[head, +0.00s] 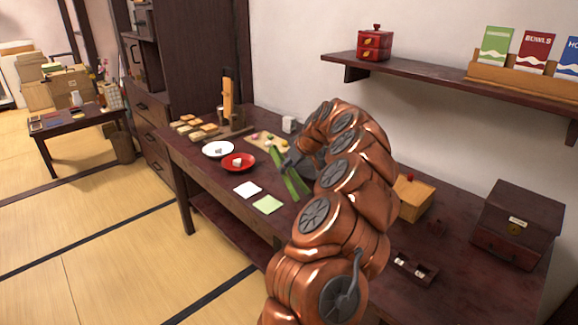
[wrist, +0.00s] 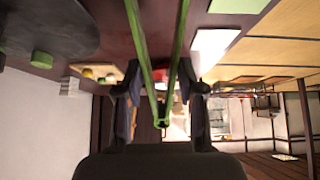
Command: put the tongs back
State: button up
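The green tongs (head: 292,184) show in the head view just left of my gripper (head: 292,160), above the dark table. In the wrist view the tongs (wrist: 139,40) form a narrow V, with their joined end near the palm and their two arms reaching away. My gripper (wrist: 161,88) has one finger on each side of the tongs, close against them, and appears shut on them. My arm hides part of the gripper in the head view and some of the table behind it.
On the dark table (head: 210,178) are a white plate (head: 218,149), a red plate (head: 232,162), white and green squares, a food board (head: 262,140) and an upright orange piece (head: 228,98). Right are a wooden box (head: 414,197) and a dark chest (head: 515,222). A shelf (head: 430,75) overhangs.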

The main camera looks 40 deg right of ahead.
jog(key=o, duration=0.5)
jog(key=shift+f, duration=0.1)
jog(key=shift+o, duration=0.2)
